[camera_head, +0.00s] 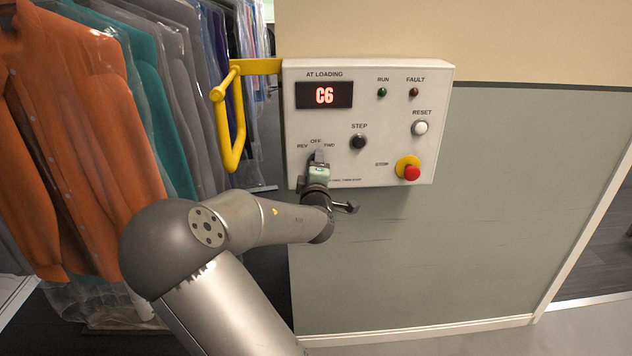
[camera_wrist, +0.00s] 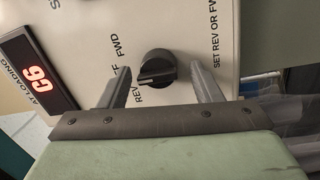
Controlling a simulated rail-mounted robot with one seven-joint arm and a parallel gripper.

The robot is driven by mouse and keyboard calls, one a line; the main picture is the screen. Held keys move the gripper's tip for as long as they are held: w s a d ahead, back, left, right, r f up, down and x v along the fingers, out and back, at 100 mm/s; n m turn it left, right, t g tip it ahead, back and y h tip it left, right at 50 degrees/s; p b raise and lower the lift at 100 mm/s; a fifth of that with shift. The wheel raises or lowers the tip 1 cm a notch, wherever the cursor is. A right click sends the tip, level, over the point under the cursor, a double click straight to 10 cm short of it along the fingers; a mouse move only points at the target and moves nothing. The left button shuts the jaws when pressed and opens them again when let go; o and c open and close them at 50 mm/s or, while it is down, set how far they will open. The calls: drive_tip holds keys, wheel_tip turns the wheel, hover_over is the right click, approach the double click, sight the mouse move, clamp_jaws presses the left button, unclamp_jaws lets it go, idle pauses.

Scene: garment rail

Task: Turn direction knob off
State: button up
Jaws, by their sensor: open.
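The direction knob (camera_wrist: 157,68) is black and round with a raised grip bar, on the white control panel (camera_head: 385,130). In the wrist view its bar points left and slightly down, toward the area between the REV and OFF marks; the exact setting is hard to tell. My gripper (camera_head: 318,160) is in front of the knob at the panel's lower left and mostly hides it in the head view. In the wrist view my gripper (camera_wrist: 159,72) is open, one finger on each side of the knob, with visible gaps and no contact seen.
The panel also has a lit C6 display (camera_head: 324,95), a black STEP button (camera_head: 358,142), a white RESET button (camera_head: 420,128) and a red STOP button (camera_head: 411,172). A yellow handle bar (camera_head: 238,130) juts out at left, beside hanging bagged garments (camera_head: 75,120).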

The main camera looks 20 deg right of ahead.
drive_tip(key=b+v, duration=0.4)
drive_tip(key=v, duration=1.3)
drive_tip(key=shift+b, duration=0.3)
drive_tip(key=shift+s+f, duration=0.1)
